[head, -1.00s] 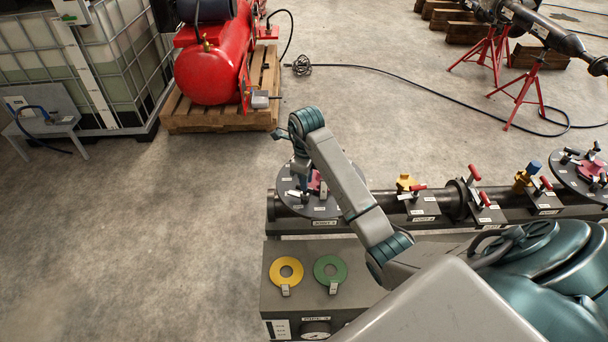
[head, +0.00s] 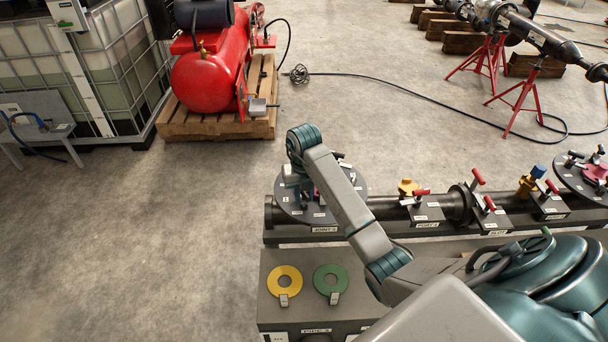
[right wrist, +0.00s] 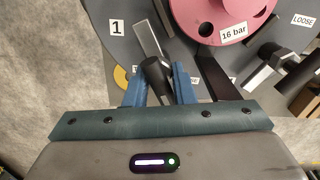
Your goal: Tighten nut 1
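The dark round flange (head: 290,211) stands at the left end of the pipe, with a small pink hub partly behind my arm. In the right wrist view the flange (right wrist: 190,55) carries a pink hub (right wrist: 205,15) marked "16 bar". Nut 1 (right wrist: 157,68), dark with a silver bar, sits by the label "1" (right wrist: 117,27). My right gripper (right wrist: 160,80) has its blue fingers close on both sides of nut 1 and looks shut on it. In the head view the fingertips are hidden by the arm and wrist. My left gripper is not in view.
Another nut (right wrist: 262,68) lies by a "LOOSE" label at right. A yellow ring (head: 285,273) and a green ring (head: 318,280) lie on the grey block in front. Red-handled clamps (head: 422,198) line the pipe (head: 385,205). The left floor is clear.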

